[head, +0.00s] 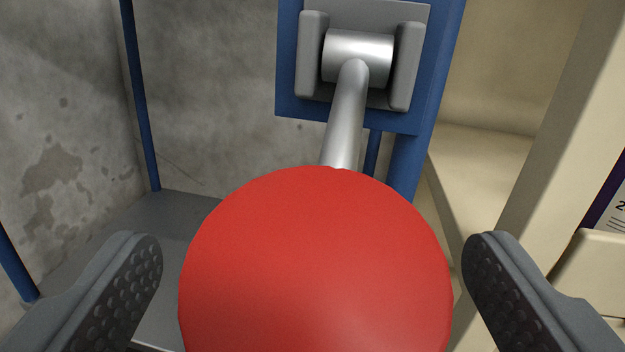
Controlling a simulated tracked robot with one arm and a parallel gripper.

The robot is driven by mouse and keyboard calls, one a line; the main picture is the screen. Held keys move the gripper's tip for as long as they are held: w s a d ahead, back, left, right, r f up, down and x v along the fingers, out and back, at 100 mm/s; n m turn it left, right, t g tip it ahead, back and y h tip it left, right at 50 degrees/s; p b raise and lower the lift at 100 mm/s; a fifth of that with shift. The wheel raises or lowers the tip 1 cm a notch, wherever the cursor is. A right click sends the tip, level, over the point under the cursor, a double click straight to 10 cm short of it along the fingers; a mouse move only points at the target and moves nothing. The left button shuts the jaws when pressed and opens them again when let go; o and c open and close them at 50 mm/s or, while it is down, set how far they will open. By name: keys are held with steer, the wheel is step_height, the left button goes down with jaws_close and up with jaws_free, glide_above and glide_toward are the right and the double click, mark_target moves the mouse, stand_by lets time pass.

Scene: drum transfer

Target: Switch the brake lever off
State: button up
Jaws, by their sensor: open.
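The brake lever (345,120) is a grey metal rod that runs from a round pivot (358,57) down toward the camera. The pivot sits between two grey cheeks on a blue plate (300,112). A large red ball knob (315,265) forms the lever's near end and fills the lower middle of the view. My gripper (312,270) is open, with one dark textured finger on each side of the knob. A gap shows between each finger and the knob. The knob hides part of the rod and what lies below.
A blue post (408,165) stands behind the plate. Thin blue bars (140,95) stand at the left before a stained concrete wall (215,90). A grey floor panel (165,215) lies at lower left. Beige panels (570,110) and a partly visible label (612,205) are at the right.

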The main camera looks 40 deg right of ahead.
steer(key=shift+x, duration=1)
